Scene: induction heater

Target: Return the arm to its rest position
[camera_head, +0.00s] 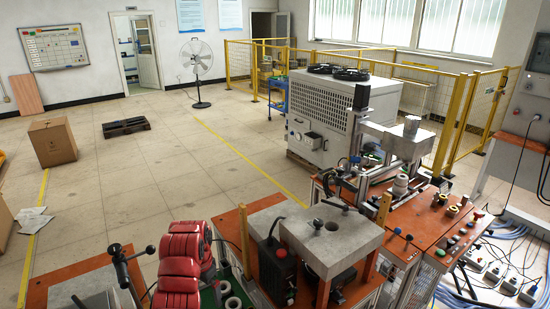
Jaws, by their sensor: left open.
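My left arm shows as a stack of glossy red links at the bottom, left of centre. My left gripper (222,268) is dark and partly hidden behind these links. It is open, and I see nothing held in it. It is low over the near workbench, beside a green tray (243,298) with pale rings (233,302) in it. To its right stands a grey block-topped machine (332,238) with a round hole in its top, clear of the red links. My right gripper is not in view.
A black lever fixture (122,262) stands left of the red links. An orange workbench (425,230) with a press, rings and knobs is at right. Cables and sockets lie on the floor at far right. The floor behind is open, with a cardboard box (52,141) at left.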

